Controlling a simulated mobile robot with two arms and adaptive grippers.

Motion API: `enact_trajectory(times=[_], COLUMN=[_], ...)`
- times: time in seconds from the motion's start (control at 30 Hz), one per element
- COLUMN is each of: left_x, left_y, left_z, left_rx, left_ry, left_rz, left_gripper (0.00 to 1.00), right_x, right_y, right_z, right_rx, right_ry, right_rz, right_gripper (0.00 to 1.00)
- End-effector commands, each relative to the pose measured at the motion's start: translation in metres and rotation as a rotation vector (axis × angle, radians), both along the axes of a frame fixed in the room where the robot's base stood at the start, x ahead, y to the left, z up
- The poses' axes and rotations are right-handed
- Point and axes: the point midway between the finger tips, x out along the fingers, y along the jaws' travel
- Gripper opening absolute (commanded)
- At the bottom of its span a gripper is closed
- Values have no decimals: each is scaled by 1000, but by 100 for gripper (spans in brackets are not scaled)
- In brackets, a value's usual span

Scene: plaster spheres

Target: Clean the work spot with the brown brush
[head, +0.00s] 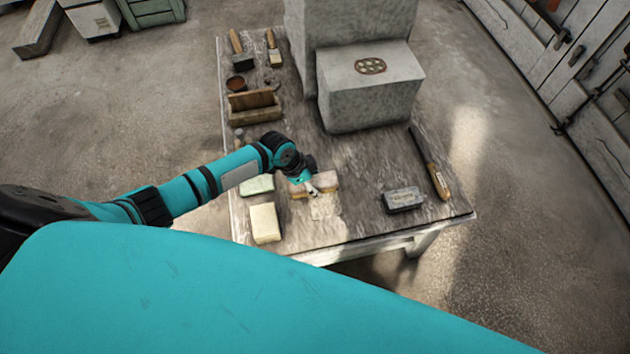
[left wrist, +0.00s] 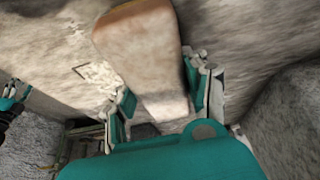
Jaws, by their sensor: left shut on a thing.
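The brown brush, a tan-brown block (head: 328,181) with a paler lower part, is near the front middle of the worktable. My left gripper (head: 312,185) is shut on its middle and partly hides it. In the left wrist view, the brush (left wrist: 143,50) stretches between the two fingers of the gripper (left wrist: 163,100). The work spot is a pale, crumb-strewn patch (head: 325,209) just in front of the brush. Whitish crumbs (left wrist: 98,75) show beside the brush in the left wrist view. I cannot tell whether the brush touches the tabletop.
Pale blocks (head: 265,224) lie left of the spot on the table (head: 350,225). A dark grey block (head: 403,201) and a wood-handled tool (head: 438,178) lie right. Large stone blocks (head: 370,95) stand behind.

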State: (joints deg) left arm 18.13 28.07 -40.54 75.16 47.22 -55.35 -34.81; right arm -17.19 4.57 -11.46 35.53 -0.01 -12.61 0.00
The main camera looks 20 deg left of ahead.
Motion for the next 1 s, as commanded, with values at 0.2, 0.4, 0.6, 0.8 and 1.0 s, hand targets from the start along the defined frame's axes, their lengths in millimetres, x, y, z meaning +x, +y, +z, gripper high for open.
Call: enact_trajectory(times=[0.2, 0.4, 0.6, 0.8, 1.0], left_x=[5, 12, 15, 23, 24], left_y=[-7, -18, -23, -34, -37], left_z=[0, 1, 1, 0, 0], left_rx=[-1, -2, 0, -1, 0], left_ry=[-1, -1, -1, -1, 0], left_rz=[0, 1, 0, 0, 0], left_gripper=[21, 21, 21, 21, 21], right_x=[0, 0, 0, 0, 0], right_y=[0, 0, 0, 0, 0], right_z=[-2, -4, -6, -10, -10], right_rx=[0, 0, 0, 0, 0], right_ry=[0, 0, 0, 0, 0], right_rz=[0, 0, 0, 0, 0], right_gripper=[40, 40, 40, 40, 40])
